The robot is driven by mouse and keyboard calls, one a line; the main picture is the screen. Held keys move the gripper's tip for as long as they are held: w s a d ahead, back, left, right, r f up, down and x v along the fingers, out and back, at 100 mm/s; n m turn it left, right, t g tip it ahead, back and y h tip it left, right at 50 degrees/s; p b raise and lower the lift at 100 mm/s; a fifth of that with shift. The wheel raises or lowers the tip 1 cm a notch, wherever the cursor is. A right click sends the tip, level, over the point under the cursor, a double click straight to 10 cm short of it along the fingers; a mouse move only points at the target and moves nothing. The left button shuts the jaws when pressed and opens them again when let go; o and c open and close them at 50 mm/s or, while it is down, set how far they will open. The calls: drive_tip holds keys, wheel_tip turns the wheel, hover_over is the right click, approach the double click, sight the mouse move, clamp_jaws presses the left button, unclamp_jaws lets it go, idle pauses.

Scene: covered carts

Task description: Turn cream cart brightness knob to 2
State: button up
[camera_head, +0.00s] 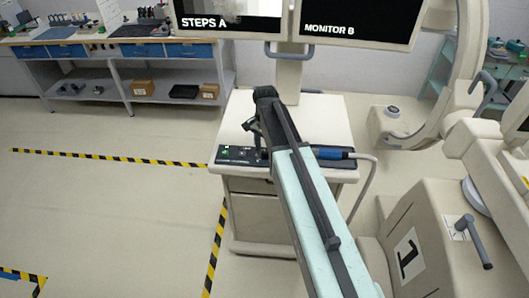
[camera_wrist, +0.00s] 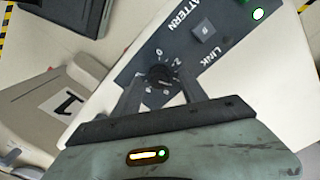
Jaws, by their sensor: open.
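The cream cart (camera_head: 325,116) stands in the middle of the head view under the two monitors, with a dark control panel (camera_head: 235,155) along its front edge. In the wrist view, a round black knob (camera_wrist: 159,76) sits on this panel with a dial marked 0 and 2 around it. The knob's exact setting is hard to read. My gripper (camera_wrist: 161,82) is open, with one finger on each side of the knob; I cannot tell whether they touch it. In the head view my arm and gripper (camera_head: 258,128) hide the knob.
A cream machine marked 1 (camera_head: 409,252) stands at right.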

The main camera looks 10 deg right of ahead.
drive_tip(key=shift+a, duration=0.1)
clamp_jaws()
drive_tip(key=shift+n, duration=0.4)
drive_tip(key=n, duration=0.4)
drive_tip(key=shift+n, duration=2.9)
unclamp_jaws()
